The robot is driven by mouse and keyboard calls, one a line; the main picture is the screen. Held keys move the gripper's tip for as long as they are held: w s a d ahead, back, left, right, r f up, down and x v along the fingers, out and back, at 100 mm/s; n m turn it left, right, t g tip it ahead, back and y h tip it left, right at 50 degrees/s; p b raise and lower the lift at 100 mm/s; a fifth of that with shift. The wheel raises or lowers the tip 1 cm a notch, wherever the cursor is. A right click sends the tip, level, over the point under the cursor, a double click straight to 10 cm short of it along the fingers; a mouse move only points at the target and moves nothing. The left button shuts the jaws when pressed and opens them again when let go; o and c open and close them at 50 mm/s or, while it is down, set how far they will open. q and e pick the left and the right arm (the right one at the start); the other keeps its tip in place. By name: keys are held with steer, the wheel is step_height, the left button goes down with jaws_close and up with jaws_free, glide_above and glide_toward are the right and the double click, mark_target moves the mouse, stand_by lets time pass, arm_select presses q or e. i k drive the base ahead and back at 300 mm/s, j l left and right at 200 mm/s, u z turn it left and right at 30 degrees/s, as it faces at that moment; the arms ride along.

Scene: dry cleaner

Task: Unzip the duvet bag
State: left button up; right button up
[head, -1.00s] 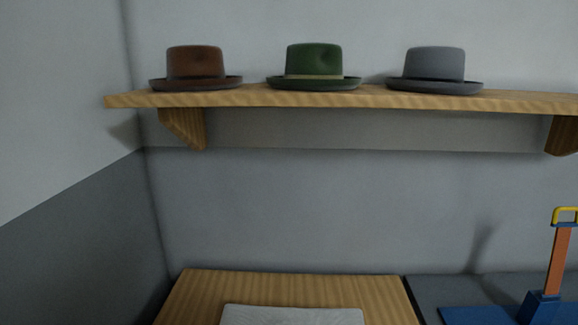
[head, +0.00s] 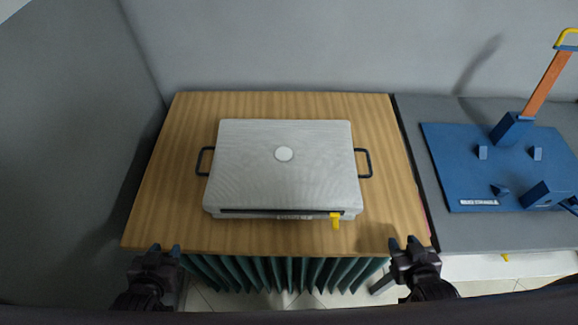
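The duvet bag (head: 250,165) is a pale grey, flat, box-shaped bag lying on a wooden table. It has a round white patch on top and a black handle on each side. A dark zip line (head: 265,212) runs along its front edge, with a yellow pull tab (head: 335,220) near the front right corner. My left gripper (head: 155,250) is at the table's front left corner, apart from the bag. My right gripper (head: 413,245) is at the front right corner, also apart from the bag. Both look open and empty, with their fingertips spread.
The wooden table (head: 385,200) has bare room around the bag. A green pleated curtain (head: 270,272) hangs below its front edge. To the right, a grey counter (head: 460,235) carries a blue board (head: 450,160) with blocks and an orange upright lever (head: 548,82). Walls close the back and left.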

mark_target(335, 218)
steer(key=l+z, duration=0.15)
steer(key=l, duration=0.3)
steer(key=k+j+z, duration=0.45)
steer(key=k+j+u, duration=0.2)
steer(key=k, duration=0.15)
steer(key=k+j+u, duration=0.25)
steer(key=k+l, duration=0.05)
steer(key=k, duration=0.05)
